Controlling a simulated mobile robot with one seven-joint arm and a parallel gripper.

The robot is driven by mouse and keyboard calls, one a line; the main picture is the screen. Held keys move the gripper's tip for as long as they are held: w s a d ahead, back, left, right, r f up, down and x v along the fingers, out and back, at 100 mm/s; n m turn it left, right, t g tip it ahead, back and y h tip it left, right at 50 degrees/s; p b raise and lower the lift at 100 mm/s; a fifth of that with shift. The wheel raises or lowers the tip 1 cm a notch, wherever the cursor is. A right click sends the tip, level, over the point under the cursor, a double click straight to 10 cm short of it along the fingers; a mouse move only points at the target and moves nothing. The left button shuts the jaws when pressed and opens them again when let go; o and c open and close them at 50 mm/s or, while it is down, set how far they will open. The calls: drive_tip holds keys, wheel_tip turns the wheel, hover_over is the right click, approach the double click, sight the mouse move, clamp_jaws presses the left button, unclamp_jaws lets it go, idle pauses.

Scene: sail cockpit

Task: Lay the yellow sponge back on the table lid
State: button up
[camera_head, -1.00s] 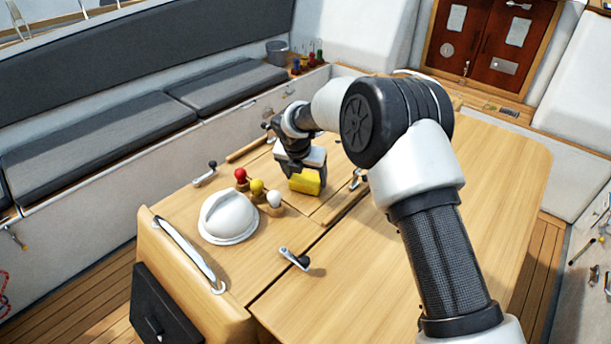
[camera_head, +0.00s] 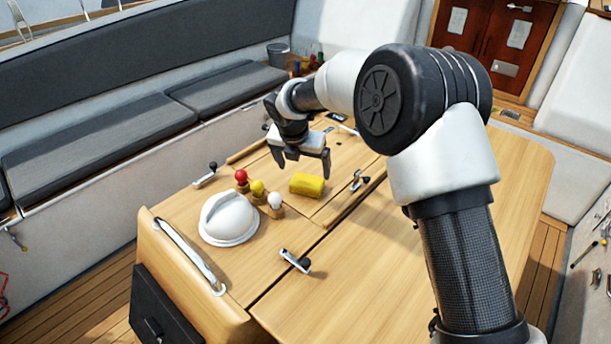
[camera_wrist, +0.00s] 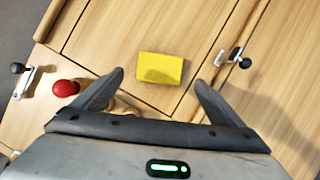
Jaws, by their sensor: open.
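The yellow sponge (camera_head: 306,184) lies flat on the wooden table lid (camera_head: 325,155), just right of the row of small knobs. In the wrist view the sponge (camera_wrist: 161,68) rests on the wood beyond my fingertips, with clear wood around it. My gripper (camera_head: 304,170) is open and empty, raised above the lid near the sponge and apart from it. In the wrist view both fingers (camera_wrist: 160,80) stand wide apart.
Red (camera_head: 241,176), yellow (camera_head: 257,187) and white (camera_head: 275,200) knobs stand left of the sponge. A white dome (camera_head: 229,217) sits nearer the front. Crank-like latches (camera_head: 295,260) stand on the table. The right table leaf (camera_head: 500,190) is clear.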

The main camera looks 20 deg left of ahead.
drive_tip(key=v, duration=0.5)
drive_tip(key=shift+r, duration=0.1)
drive_tip(key=s+d+r+m, duration=0.4)
drive_tip(key=d+r+m, duration=0.35)
drive_tip(key=d, duration=0.35)
drive_tip(key=s+d+r+m, duration=0.4)
drive_tip(key=d+r+m, duration=0.35)
drive_tip(key=d, duration=0.45)
drive_tip(key=s+d+m, duration=0.7)
drive_tip(key=s+m, duration=0.3)
drive_tip(key=s+d+m+t, duration=0.1)
drive_tip(key=s+d+m, duration=0.6)
drive_tip(key=s+m, duration=0.4)
drive_tip(key=shift+d+f, duration=0.3)
drive_tip(key=shift+d, duration=0.05)
